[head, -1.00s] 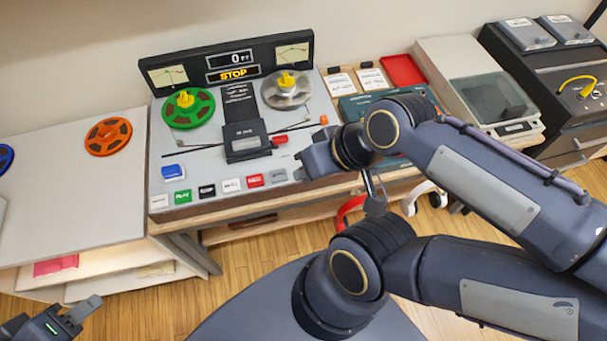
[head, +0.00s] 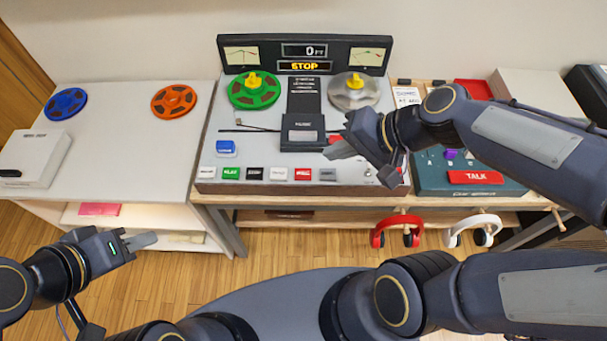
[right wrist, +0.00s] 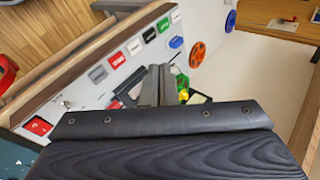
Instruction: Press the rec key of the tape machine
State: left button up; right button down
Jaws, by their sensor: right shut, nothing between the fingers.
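The tape machine (head: 215,150) stands on a wooden bench, its display reading STOP. Along its front edge runs a row of keys. The red rec key (head: 303,174) sits between a white key (head: 278,174) and a grey key (head: 328,174); it also shows in the right wrist view (right wrist: 116,61). My right gripper (head: 333,149) is shut and empty, above the machine's right part, behind the grey key and right of the rec key. Its fingers (right wrist: 155,84) point over the deck in the wrist view. My left gripper (head: 148,240) is low at left, away from the machine; its jaw gap is unclear.
A green reel (head: 254,91) and a clear reel (head: 354,92) sit on the machine. A talk box with a red key (head: 475,177) is at right. Red headphones (head: 397,230) hang below.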

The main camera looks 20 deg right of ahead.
jog(key=w+a+f+m+b, duration=0.1)
jog(key=w+f+m, duration=0.8)
jog(key=w+f, duration=0.3)
notch_tip(320, 180, down, 3)
jog(key=shift+w+a+r+m+b, duration=0.2)
jog(key=shift+w+a+m+b, duration=0.2)
jog(key=b, duration=0.8)
send_near(295, 171)
jog(key=x, duration=0.4)
jog(key=shift+w+a+r, duration=0.2)
jog(key=shift+a, duration=0.05)
jog(key=shift+f, duration=0.25)
jog(key=shift+f+b, duration=0.4)
jog(key=shift+b, duration=0.2)
